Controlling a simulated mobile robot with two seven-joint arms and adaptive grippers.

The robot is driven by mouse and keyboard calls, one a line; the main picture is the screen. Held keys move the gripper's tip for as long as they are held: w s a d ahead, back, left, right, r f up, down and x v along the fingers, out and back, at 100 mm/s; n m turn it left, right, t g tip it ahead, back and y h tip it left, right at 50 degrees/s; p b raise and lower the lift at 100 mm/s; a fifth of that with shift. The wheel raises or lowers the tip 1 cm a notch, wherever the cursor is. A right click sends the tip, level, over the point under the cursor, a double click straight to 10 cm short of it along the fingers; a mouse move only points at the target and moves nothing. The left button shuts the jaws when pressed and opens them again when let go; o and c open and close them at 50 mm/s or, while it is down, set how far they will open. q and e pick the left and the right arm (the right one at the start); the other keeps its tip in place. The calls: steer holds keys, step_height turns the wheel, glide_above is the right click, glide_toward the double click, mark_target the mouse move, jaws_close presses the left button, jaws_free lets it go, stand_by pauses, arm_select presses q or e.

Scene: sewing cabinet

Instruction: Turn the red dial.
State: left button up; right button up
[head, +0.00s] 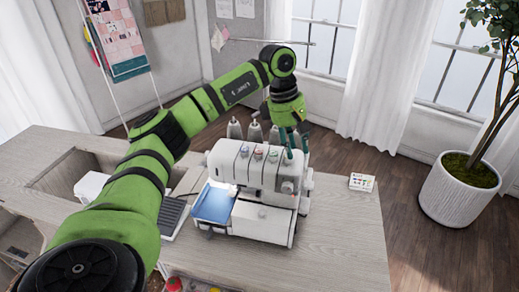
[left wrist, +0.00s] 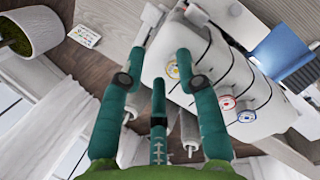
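A white sewing machine (head: 262,180) stands on the wooden cabinet top, with small coloured dials along its upper front. The red dial (head: 258,153) is near the middle of that row. It also shows in the left wrist view (left wrist: 227,102), between a blue-ringed dial (left wrist: 246,116) and a yellow-ringed dial (left wrist: 172,69). My left gripper (head: 294,148) is at the machine's right end, right of the red dial. In the left wrist view its teal fingers (left wrist: 160,58) are spread and empty, with one fingertip close to the yellow-ringed dial. Whether it touches the machine is unclear. My right gripper is out of view.
Grey thread cones (head: 235,129) stand behind the machine, close to my left gripper. A blue tray (head: 213,203) sits at its left front. A small white card (head: 361,182) lies on the clear right part of the cabinet top (head: 345,225). A potted plant (head: 459,190) stands farther right.

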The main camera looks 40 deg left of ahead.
mark_target(259, 151)
arm_select(q)
steer(key=s+a+r+m, duration=0.1)
steer(key=a, duration=0.1)
steer(key=s+a+r+m+y, duration=0.1)
steer(key=a+m, duration=0.1)
steer(key=a, duration=0.1)
steer(key=s+a+r+m+g+y, duration=0.1)
steer(key=a, duration=0.2)
steer(key=shift+s+a+r+m, duration=0.25)
steer(key=shift+s+m, duration=0.05)
steer(key=shift+s, duration=0.1)
steer(key=shift+s+a, duration=0.1)
steer(key=shift+a, duration=0.05)
step_height(259, 151, down, 7)
steer(key=shift+r+p, duration=0.1)
steer(key=shift+p, duration=0.65)
steer(key=shift+c, duration=0.4)
jaws_close()
